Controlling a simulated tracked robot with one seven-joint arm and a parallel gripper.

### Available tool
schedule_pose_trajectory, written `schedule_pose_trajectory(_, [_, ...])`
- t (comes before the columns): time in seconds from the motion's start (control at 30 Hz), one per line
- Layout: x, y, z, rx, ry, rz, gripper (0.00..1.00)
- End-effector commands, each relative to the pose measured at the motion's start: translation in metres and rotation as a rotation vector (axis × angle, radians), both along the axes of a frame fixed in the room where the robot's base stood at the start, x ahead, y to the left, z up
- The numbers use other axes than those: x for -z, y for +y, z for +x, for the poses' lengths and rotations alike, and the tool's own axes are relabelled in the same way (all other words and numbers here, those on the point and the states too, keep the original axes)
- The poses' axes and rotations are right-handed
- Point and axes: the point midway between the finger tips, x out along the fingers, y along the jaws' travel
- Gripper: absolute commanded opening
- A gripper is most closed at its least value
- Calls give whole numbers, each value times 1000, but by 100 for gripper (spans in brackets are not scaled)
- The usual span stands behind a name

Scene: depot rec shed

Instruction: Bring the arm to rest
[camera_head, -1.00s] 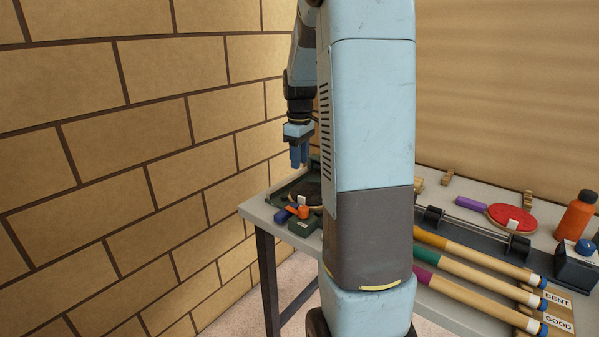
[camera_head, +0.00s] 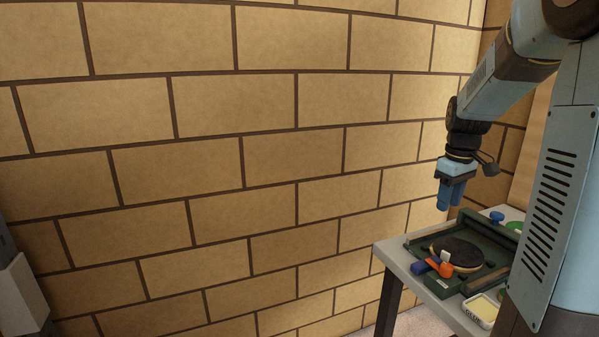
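My gripper (camera_head: 450,198) hangs from my arm at the right of the head view, fingers pointing down. It is above the left end of the table (camera_head: 391,250) and clear of the things on it. Nothing shows between or below its two blue fingers. They look close together, but at this angle I cannot tell whether they are open or shut. My arm is bent, with its forearm sloping down to the left from the upper right corner.
A blue knob (camera_head: 496,216) is behind. A brick wall (camera_head: 230,160) fills the left.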

Motion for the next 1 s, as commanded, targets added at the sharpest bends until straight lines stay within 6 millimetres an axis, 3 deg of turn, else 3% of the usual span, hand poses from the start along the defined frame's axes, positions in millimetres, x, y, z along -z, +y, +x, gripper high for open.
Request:
schedule_pose_trajectory(0.2, [-33, 44, -41, 82, -89, -3, 38])
schedule_pose_trajectory(0.5, [-58, 94, -102, 198, -210, 18, 38])
schedule_pose_trajectory(1.0, [-62, 148, -201, 378, -390, 110, 38])
